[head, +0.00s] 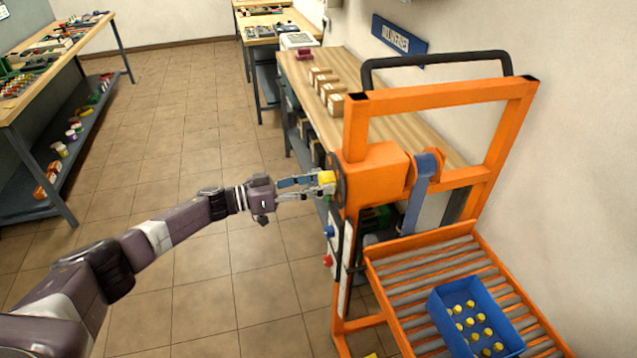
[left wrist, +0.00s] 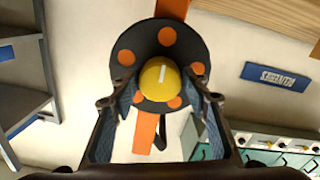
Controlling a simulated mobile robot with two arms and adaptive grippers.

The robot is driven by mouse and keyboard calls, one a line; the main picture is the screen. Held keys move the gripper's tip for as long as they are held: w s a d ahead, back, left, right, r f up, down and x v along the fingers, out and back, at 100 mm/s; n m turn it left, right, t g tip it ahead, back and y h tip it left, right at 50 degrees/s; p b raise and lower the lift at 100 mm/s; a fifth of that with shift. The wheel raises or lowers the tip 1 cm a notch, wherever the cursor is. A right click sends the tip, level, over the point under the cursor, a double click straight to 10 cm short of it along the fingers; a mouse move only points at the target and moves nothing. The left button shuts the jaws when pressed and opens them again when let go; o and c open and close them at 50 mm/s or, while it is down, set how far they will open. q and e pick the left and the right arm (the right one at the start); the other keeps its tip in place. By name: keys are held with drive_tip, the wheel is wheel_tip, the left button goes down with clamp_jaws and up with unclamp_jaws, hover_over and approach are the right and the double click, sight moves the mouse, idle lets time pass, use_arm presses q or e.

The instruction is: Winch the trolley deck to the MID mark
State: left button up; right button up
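The orange trolley (head: 357,130) stands at the right, with a black handle bar. Its roller deck (head: 410,265) carries a blue crate (head: 440,318) of yellow-topped cells. The winch's yellow knob (head: 327,177) sits on the left side of the orange winch housing (head: 375,172). In the left wrist view the knob (left wrist: 159,80) shows before a dark disc (left wrist: 125,40) with orange spots. My left gripper (head: 308,186) is at the knob, one finger on each side. I cannot tell whether the fingers press on it. No MID mark is legible. My right gripper is out of view.
A wooden bench (head: 350,65) with several small boxes stands behind the trolley, along the wall. A blue sign (head: 399,40) hangs above it. Loaded shelving (head: 40,125) stands at the far left. The tiled floor (head: 190,120) between is clear.

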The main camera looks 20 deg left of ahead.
use_arm(q)
drive_tip(key=shift+o, duration=1.1)
drive_tip(key=shift+s+a, duration=0.1)
drive_tip(key=shift+a, duration=0.1)
drive_tip(key=v, duration=1.1)
drive_tip(key=shift+s+a, duration=0.2)
